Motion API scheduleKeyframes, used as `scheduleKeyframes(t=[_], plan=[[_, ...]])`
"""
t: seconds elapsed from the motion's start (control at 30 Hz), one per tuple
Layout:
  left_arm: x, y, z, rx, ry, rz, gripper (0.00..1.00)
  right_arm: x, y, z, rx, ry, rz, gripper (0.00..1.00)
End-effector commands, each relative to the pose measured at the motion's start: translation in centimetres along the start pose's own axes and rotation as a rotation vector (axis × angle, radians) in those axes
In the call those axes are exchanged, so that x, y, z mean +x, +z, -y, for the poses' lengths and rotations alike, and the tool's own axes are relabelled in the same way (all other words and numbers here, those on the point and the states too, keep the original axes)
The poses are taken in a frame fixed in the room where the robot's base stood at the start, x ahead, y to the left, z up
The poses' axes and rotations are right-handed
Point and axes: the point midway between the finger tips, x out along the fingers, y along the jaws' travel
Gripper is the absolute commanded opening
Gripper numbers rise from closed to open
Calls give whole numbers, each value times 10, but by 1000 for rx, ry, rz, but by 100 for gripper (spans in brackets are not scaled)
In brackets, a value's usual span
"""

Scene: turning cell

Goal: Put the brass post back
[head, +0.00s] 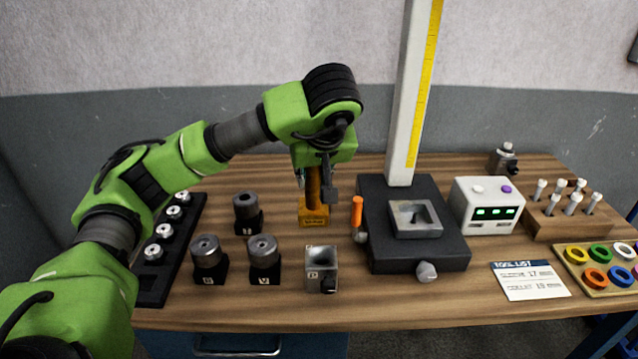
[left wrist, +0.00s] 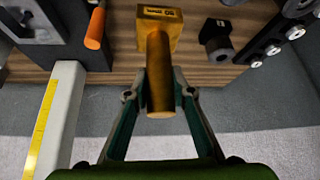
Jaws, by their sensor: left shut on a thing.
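The brass post (head: 313,186) stands upright on a labelled yellow-brass block (head: 313,217) at the back middle of the bench. In the left wrist view the post (left wrist: 160,75) runs from the block (left wrist: 158,18) up between the two fingers. My left gripper (head: 316,192) reaches down over it from above, shut on the post. The gripper (left wrist: 160,92) has a finger on either side of the shaft. Whether the block's underside rests fully on the bench is hard to tell. My right gripper is in neither view.
A dark press base with a tall white column (head: 405,110) and orange-handled lever (head: 357,211) stands close right. Dark round holders (head: 247,213) are left, and a grey block (head: 321,268) is in front. A white display box (head: 487,205), wooden peg rack (head: 570,222) and ring tray (head: 601,270) lie farther right.

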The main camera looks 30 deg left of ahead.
Motion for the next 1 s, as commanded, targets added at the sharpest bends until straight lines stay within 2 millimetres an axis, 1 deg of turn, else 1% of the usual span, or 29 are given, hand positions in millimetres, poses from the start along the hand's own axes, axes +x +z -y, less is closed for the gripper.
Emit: scheduleKeyframes(t=[0.03, 0.1, 0.17, 0.3, 0.4, 0.5, 0.67, 0.77, 1.0], plan=[[8, -5, 2, -7, 1, 0, 0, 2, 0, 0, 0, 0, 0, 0], [19, -15, 4, -8, 0, 0, 0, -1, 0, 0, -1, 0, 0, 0], [30, -21, 6, -6, -1, -1, 0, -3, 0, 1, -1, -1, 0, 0], [57, -24, 8, -4, 0, -3, 0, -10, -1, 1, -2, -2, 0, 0], [72, -26, 9, -4, 1, -5, 0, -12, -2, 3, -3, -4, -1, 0], [82, -28, 9, -4, 3, -6, 0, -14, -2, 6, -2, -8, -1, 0], [89, -28, 9, -4, 5, -7, 0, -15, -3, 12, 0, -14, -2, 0], [99, -30, 11, -4, 2, -6, 0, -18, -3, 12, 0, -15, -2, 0], [120, -16, 10, -2, 4, -5, 0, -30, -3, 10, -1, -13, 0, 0]])
